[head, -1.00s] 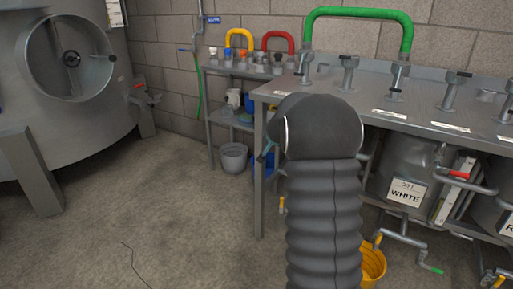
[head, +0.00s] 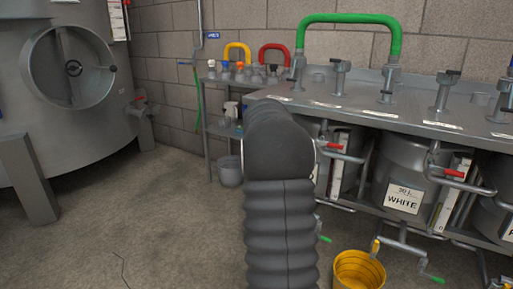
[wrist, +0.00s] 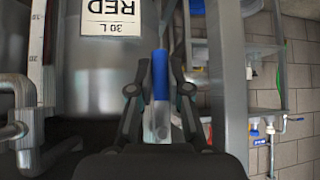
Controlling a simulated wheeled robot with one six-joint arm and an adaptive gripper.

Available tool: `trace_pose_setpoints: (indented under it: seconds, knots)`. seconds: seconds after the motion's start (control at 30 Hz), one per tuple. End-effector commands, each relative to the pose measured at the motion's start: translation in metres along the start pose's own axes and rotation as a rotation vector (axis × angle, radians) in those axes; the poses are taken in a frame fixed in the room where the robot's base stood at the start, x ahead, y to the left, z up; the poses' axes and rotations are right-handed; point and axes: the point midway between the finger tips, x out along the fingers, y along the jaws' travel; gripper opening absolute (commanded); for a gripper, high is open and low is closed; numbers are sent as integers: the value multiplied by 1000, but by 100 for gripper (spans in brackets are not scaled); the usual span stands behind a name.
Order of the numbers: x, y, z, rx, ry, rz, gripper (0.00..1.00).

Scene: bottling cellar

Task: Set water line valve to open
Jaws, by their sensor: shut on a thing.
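In the wrist view, my gripper (wrist: 160,92) is shut on a blue lever handle (wrist: 160,72), with a finger on each side of it. A pale metal part (wrist: 157,122) shows at the near end of the handle. The handle lies beside a steel upright (wrist: 227,70) and a tank marked RED (wrist: 108,62). Whether this handle belongs to the water line I cannot tell. In the head view, my arm hides my gripper and the handle. A small blue sign (head: 213,36) hangs by a pipe on the back wall; its text is blurred.
A steel bench (head: 330,104) with several taps stands over tanks with red-handled valves; one tank reads WHITE (head: 404,198). A yellow bucket (head: 358,271) stands below. A grey bucket (head: 230,172) is by the shelf. A large vat (head: 65,120) is left; floor between is clear.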

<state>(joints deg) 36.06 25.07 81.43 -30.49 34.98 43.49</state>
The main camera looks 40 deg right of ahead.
Motion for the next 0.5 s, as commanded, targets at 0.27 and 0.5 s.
trace_pose_setpoints:
  seconds: [0.27,0.5]
  knots:
    - [4,12,1,-4,-11,26,0]
    - [4,12,1,-4,-11,26,19]
